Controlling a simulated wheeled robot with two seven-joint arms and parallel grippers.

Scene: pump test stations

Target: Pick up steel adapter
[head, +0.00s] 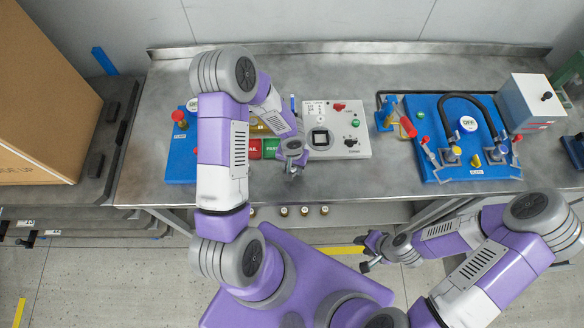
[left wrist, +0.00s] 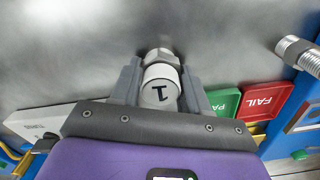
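The steel adapter (left wrist: 160,88) is a short silvery fitting with a hex nut and a pale end marked "1". In the left wrist view it sits between the fingers of my left gripper (left wrist: 161,85), which appear to touch it on both sides. In the head view my left gripper (head: 291,170) is over the front part of the steel bench, and the adapter is small and partly hidden there. I cannot tell whether the adapter touches the bench. My right gripper (head: 370,252) is open and empty, in front of the bench.
Green PASS (left wrist: 223,104) and red FAIL (left wrist: 264,99) plates lie close to the left gripper. A white control box (head: 336,130) stands right of it. A blue pump panel (head: 462,138) is further right, and another blue panel (head: 181,158) is left. The bench (head: 250,60) is bare at the back.

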